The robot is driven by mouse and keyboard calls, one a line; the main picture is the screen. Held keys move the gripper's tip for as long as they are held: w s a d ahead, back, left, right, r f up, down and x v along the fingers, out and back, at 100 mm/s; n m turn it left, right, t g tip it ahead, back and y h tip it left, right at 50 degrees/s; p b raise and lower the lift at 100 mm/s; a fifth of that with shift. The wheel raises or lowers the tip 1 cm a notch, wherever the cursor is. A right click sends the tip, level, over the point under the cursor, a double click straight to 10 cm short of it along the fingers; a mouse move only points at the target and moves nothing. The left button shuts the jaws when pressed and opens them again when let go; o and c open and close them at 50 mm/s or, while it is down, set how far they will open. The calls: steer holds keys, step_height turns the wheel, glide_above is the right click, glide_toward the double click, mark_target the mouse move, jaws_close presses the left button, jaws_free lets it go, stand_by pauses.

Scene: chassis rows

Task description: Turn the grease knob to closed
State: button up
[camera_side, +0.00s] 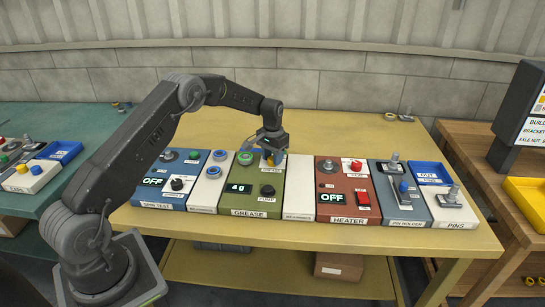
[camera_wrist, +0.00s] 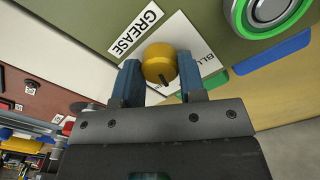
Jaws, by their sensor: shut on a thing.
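The yellow knob (camera_wrist: 158,64), with a dark pointer line, stands on the green panel beside a small GREASE label (camera_wrist: 135,27). My gripper (camera_wrist: 158,68) is shut on it, a blue finger on each side, and the pointer line faces my gripper's body. A white plate (camera_wrist: 181,36) under the knob bears lettering that is partly hidden. In the side view my gripper (camera_side: 271,156) points down at the back right of the green grease panel (camera_side: 236,199) and mostly hides the knob.
On the grease panel are a green-ringed button (camera_side: 245,158), a lit display (camera_side: 239,188) and a black knob (camera_side: 267,191). A blue panel (camera_side: 160,198) with an OFF display stands left. A red heater panel (camera_side: 326,180) and a pin holder (camera_side: 385,199) stand right.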

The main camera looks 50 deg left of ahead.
steer(key=shift+n, duration=2)
steer(key=shift+r, duration=0.1)
steer(key=o, duration=0.9)
step_height(320, 180, up, 14)
steer(key=shift+f, duration=0.1)
